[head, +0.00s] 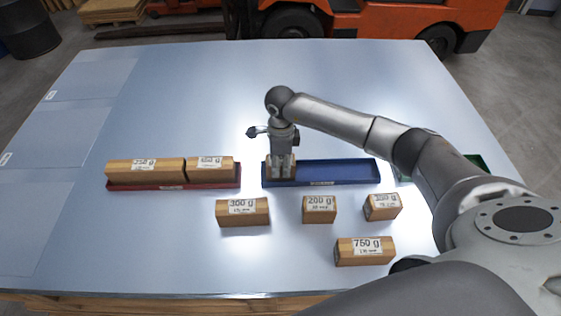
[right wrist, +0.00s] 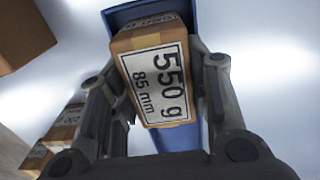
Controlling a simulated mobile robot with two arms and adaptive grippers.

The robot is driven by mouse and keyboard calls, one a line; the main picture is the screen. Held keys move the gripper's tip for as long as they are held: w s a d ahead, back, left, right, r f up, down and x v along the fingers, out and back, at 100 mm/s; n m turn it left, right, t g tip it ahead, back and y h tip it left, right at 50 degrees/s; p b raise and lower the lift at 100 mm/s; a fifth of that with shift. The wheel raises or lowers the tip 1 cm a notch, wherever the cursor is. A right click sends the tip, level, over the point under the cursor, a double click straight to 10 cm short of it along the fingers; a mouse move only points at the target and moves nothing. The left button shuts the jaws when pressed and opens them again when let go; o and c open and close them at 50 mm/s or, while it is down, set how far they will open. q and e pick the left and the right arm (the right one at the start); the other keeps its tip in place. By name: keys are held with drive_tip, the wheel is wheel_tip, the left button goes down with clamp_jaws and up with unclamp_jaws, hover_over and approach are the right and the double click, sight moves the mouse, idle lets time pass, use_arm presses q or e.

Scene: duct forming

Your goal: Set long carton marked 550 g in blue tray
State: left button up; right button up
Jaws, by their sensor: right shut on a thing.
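My right gripper (head: 282,170) is shut on a carton at the left end of the blue tray (head: 335,172). In the right wrist view the carton (right wrist: 156,84) is brown, sits between the two fingers, and its white label reads 550 g, 85 mm. The blue tray (right wrist: 160,140) shows beneath and beyond it. The fingers mostly cover the carton in the head view, so I cannot tell whether it rests on the tray floor. The rest of the blue tray is empty. My left gripper is not in view.
A red tray (head: 175,186) at left holds two cartons end to end. In front stand cartons marked 300 g (head: 243,213), 200 g (head: 319,211) and 750 g (head: 364,252), and another small one (head: 383,208). A green tray (head: 477,160) is partly behind my right arm.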

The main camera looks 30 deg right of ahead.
drive_tip(key=o, duration=1.4)
drive_tip(key=shift+r, duration=0.1)
